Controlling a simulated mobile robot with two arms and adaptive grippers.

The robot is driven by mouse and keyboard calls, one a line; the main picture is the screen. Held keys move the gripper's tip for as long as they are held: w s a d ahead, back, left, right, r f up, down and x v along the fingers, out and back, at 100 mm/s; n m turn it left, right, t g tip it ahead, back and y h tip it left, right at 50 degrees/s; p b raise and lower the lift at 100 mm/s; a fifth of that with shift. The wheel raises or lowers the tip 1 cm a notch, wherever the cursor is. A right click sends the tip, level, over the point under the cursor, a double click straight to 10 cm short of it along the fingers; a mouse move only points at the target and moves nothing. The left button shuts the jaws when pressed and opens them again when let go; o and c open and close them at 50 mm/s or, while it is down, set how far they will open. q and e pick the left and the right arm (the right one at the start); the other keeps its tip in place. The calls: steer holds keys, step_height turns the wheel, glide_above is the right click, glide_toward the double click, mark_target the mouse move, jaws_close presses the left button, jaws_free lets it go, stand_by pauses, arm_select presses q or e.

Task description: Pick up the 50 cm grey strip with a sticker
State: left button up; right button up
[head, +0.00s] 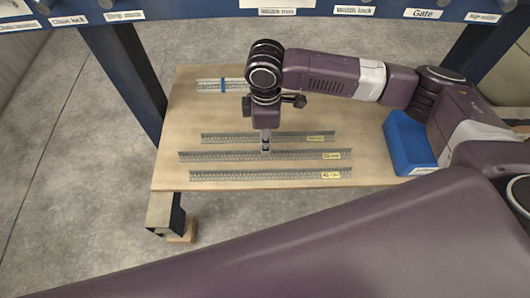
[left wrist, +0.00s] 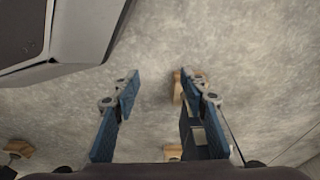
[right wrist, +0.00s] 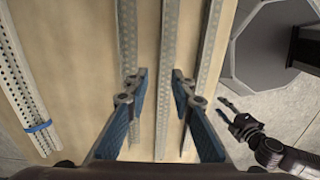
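Three grey perforated strips with yellow stickers lie parallel on the wooden table. The middle strip (head: 220,156) is the longest, and its small sticker (head: 331,155) appears to read 50 cm. My right gripper (head: 265,152) points down over this strip, left of its sticker. In the right wrist view, the gripper (right wrist: 159,72) is open, with the middle strip (right wrist: 169,50) running between its fingers. Contact cannot be told. My left gripper (left wrist: 151,76) is open and empty above the concrete floor.
Shorter strips lie behind (head: 230,138) and in front (head: 250,175) of the middle one. A blue bin (head: 408,145) stands at the right. A blue frame with labels crosses the top.

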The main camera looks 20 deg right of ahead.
arm_select(q)
steer(key=shift+w+d+r, duration=0.1)
steer(key=shift+w+r, duration=0.3)
steer(key=shift+r, duration=0.2)
steer(key=shift+w+r, duration=0.4)
steer(key=shift+r, duration=0.2)
arm_select(e)
steer(key=shift+f, duration=1.8)
jaws_close()
